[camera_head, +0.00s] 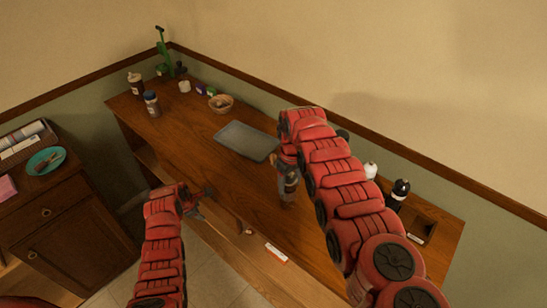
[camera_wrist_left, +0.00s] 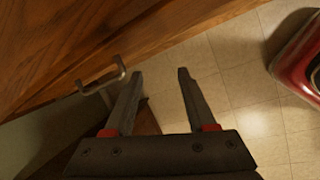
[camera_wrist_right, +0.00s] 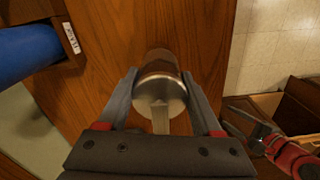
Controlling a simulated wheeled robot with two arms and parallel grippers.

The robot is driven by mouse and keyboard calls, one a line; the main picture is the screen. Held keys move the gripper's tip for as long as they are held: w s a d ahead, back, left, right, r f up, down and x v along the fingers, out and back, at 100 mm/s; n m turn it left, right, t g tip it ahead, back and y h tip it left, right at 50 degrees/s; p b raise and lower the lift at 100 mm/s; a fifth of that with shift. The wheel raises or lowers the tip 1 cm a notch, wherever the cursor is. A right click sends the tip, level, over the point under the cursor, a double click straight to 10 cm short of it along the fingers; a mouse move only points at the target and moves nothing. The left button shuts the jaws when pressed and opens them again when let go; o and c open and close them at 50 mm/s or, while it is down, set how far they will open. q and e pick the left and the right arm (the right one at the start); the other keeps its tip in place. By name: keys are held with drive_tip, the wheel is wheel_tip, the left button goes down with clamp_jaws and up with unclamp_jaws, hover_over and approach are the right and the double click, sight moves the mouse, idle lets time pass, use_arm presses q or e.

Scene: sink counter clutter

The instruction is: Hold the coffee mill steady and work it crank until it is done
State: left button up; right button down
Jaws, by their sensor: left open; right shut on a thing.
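The coffee mill (camera_wrist_right: 160,80), a cylinder with a brown body and a silver metal top, sits between the fingers of my right gripper (camera_wrist_right: 159,74), which is shut on it. A flat silver bar (camera_wrist_right: 160,118) extends from the top toward the gripper; I cannot tell whether it is the crank. In the head view the mill (camera_head: 289,189) stands on the counter, partly hidden by my right gripper (camera_head: 287,160). My left gripper (camera_head: 206,198) is open and empty, left of the mill and apart from it, near the counter's front edge. Its spread fingers (camera_wrist_left: 160,73) show in the left wrist view.
A grey tray (camera_head: 246,141) lies behind the mill. A wicker basket (camera_head: 221,104) and several jars stand far left. A black bottle (camera_head: 398,193) and a white bottle (camera_head: 370,170) stand right. A metal handle (camera_wrist_left: 103,79) is near my left gripper.

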use_arm(q)
drive_tip(key=s+d+f+m+t+h, duration=0.1)
drive_tip(key=s+d+f+m+h, duration=0.1)
drive_tip(key=s+d+f, duration=0.55)
drive_tip(key=s+d+r+t+h, duration=0.1)
drive_tip(key=s+d+r+t, duration=0.1)
drive_tip(key=s+d, duration=0.25)
drive_tip(key=n+t+h, duration=0.3)
drive_tip(key=n+t, duration=0.6)
approach(272, 160)
drive_tip(key=x, duration=0.9)
drive_tip(key=shift+w+d+r, duration=0.1)
drive_tip(key=shift+w+d, duration=0.05)
drive_tip(key=shift+w, duration=0.05)
drive_tip(key=shift+x, duration=0.9)
